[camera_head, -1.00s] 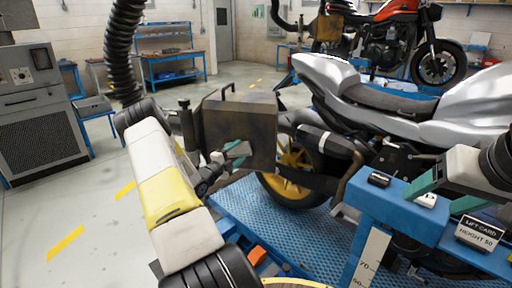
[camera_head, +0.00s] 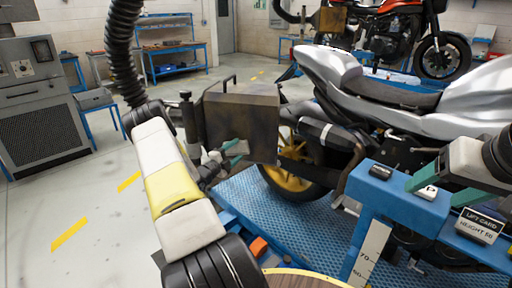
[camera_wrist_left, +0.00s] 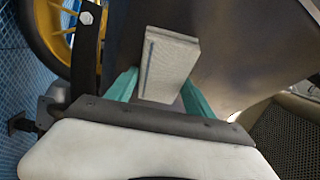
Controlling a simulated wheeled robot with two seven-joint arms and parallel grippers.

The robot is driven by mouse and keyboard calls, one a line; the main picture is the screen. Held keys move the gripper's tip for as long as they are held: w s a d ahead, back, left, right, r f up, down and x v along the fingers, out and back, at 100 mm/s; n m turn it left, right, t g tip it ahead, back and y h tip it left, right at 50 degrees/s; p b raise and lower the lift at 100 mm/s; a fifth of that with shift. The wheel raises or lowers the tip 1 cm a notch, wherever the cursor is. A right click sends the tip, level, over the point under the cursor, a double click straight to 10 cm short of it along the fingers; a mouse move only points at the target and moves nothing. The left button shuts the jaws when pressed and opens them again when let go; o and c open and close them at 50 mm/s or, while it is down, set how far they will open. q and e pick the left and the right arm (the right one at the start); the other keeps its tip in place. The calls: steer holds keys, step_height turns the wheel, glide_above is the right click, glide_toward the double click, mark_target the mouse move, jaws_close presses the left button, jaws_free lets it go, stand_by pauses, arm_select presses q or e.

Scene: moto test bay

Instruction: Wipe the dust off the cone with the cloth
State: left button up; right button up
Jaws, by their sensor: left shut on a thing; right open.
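The cone looks like a dark, box-shaped extraction hood (camera_head: 243,113) with brownish, smudged faces, beside the motorcycle's rear wheel. My left gripper (camera_head: 235,148) is at the hood's near face. In the left wrist view, my left gripper (camera_wrist_left: 158,92) is shut on a grey, block-like folded cloth (camera_wrist_left: 170,62). The cloth lies in front of the hood's dark face (camera_wrist_left: 235,50); I cannot tell whether it touches. Its grip end is partly hidden by the gripper. My right gripper (camera_head: 444,188) is open and empty above a blue beam at the right.
A silver motorcycle (camera_head: 395,95) stands on a blue lift platform (camera_head: 300,225). A black ribbed hose (camera_head: 122,50) hangs at the left.

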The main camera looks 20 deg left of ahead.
mark_target(240, 124)
arm_select(q)
steer(key=shift+r, duration=3.65)
steer(key=shift+a+r, duration=0.1)
steer(key=shift+r, duration=1.6)
steer(key=shift+s, duration=0.1)
steer(key=shift+s+d+f, duration=0.1)
steer(key=shift+s+d, duration=0.1)
steer(key=shift+s, duration=0.75)
steer(key=shift+s+d+r, duration=0.1)
steer(key=shift+s+d, duration=0.05)
steer(key=shift+s, duration=0.8)
steer(key=shift+s+d+f, duration=0.1)
steer(key=shift+s+d, duration=0.1)
steer(key=shift+s, duration=0.75)
steer(key=shift+s+d, duration=0.15)
steer(key=shift+s, duration=0.6)
steer(key=shift+s+d, duration=0.1)
steer(key=shift+s, duration=0.6)
